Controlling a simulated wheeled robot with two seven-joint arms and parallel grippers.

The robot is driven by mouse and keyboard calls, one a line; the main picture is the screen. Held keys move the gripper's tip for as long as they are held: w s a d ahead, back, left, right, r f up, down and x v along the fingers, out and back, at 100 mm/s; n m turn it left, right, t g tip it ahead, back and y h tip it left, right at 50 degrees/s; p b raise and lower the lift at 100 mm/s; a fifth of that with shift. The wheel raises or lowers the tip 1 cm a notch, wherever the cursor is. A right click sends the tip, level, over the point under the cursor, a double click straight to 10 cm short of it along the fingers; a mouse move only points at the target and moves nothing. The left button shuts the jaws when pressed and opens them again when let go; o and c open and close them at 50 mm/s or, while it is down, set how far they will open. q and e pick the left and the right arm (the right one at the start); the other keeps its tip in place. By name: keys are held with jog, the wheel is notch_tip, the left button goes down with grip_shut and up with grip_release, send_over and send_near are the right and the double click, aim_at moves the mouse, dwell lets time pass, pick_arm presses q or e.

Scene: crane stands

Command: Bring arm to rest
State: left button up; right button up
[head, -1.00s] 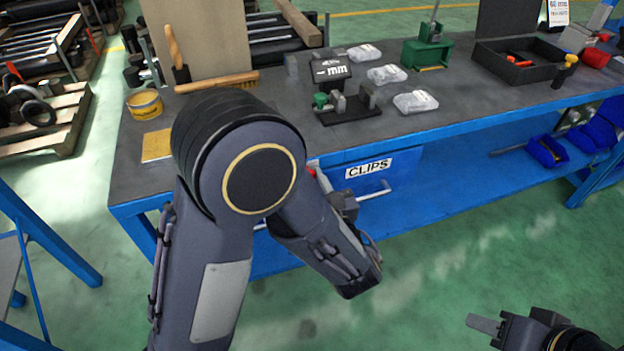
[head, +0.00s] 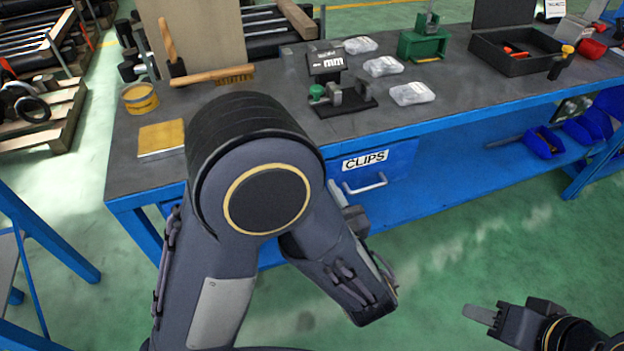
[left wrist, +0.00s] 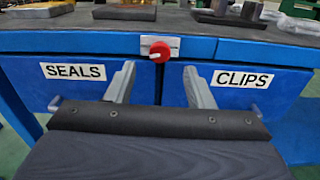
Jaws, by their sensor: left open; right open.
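My left arm stands bent in front of the workbench in the head view; its gripper is mostly hidden there behind my own forearm. In the left wrist view my left gripper (left wrist: 158,88) is open and empty, its two fingers apart. They point at the bench front between the drawer labelled SEALS (left wrist: 25,82) and the drawer labelled CLIPS (left wrist: 285,88). A red knob (left wrist: 159,52) shows beyond and between the fingers. My right gripper (head: 482,314) is at the lower right of the head view, over the green floor, open and holding nothing visible.
The workbench (head: 450,100) holds a yellow tin (head: 140,99), a brush (head: 212,76), clear plastic packs (head: 412,93), a green device (head: 424,44) and an open black box (head: 515,60). The CLIPS drawer (head: 395,165) has a protruding handle. Floor right of my left arm is clear.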

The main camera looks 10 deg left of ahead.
pick_arm(q)
jog(key=shift+v, duration=1)
